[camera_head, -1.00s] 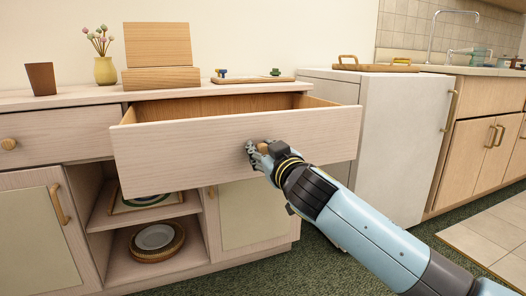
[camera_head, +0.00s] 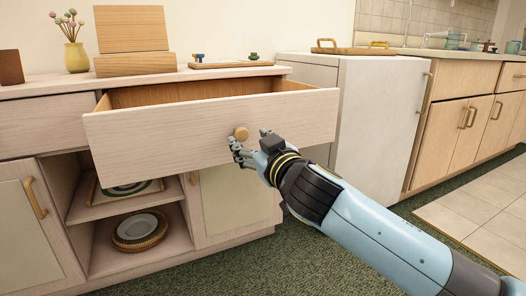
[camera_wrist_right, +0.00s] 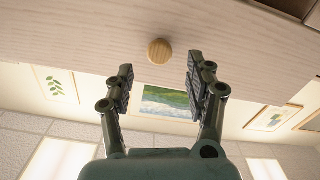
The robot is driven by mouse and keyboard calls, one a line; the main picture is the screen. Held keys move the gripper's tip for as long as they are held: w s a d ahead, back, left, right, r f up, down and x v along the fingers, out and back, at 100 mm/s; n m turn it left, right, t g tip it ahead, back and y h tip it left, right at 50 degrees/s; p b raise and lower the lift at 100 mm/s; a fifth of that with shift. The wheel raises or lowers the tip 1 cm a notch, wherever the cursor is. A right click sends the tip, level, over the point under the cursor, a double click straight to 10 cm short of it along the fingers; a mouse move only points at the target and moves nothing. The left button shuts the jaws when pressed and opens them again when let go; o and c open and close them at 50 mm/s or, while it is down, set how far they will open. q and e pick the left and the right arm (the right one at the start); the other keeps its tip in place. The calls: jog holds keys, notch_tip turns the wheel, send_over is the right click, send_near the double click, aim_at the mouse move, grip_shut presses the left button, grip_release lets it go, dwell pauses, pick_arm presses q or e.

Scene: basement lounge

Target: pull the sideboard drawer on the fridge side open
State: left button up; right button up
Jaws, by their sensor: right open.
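The sideboard drawer (camera_head: 180,135) on the fridge side stands pulled well out, its inside showing behind the front. Its round wooden knob (camera_head: 241,133) is on the front. In the right wrist view the knob (camera_wrist_right: 160,51) sits just beyond the gap between the fingers, touched by neither. My right gripper (camera_head: 252,152) is open and empty, just below and in front of the knob; its two fingers (camera_wrist_right: 158,80) are spread apart in the wrist view. My left gripper is not in view.
The white fridge (camera_head: 375,120) stands right of the sideboard (camera_head: 20,85). A tray (camera_head: 230,64), a yellow vase (camera_head: 76,57) and wooden boxes (camera_head: 135,66) are on the sideboard top. Below the drawer are open shelves with plates (camera_head: 138,226). Green carpet (camera_head: 285,262) in front is clear.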

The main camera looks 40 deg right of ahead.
jog(key=v, duration=0.6)
jog(key=shift+s, duration=0.25)
jog(key=shift+a+f, duration=0.1)
jog(key=shift+a, duration=0.05)
